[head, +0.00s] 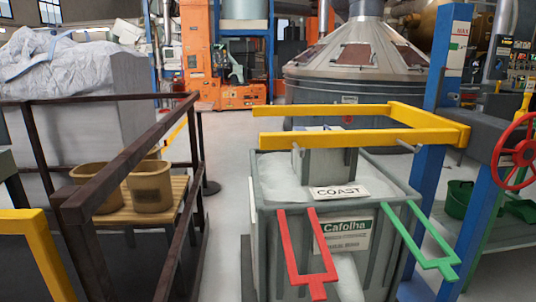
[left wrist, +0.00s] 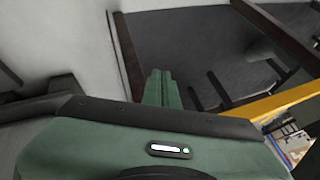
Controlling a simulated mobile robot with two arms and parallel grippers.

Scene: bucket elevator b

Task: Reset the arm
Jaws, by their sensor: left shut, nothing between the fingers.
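My left gripper (left wrist: 157,88) shows in the left wrist view as two green fingers side by side, shut and empty. It is apart from the dark rails and the yellow bar around it. In the head view neither of my grippers can be seen. The head view shows a grey bin (head: 270,235) with a Cafolha label and a COAST plate. A yellow fork-shaped frame (head: 435,127) reaches over its top from a blue post. A red fork (head: 307,255) and a green fork (head: 425,245) stand out at its front.
A dark railing (head: 127,160) and a yellow bar (head: 40,245) stand at the left. Two tan buckets (head: 150,186) sit on a wooden pallet (head: 182,190). A red handwheel (head: 520,152) is at the right. The floor between railing and bin is clear.

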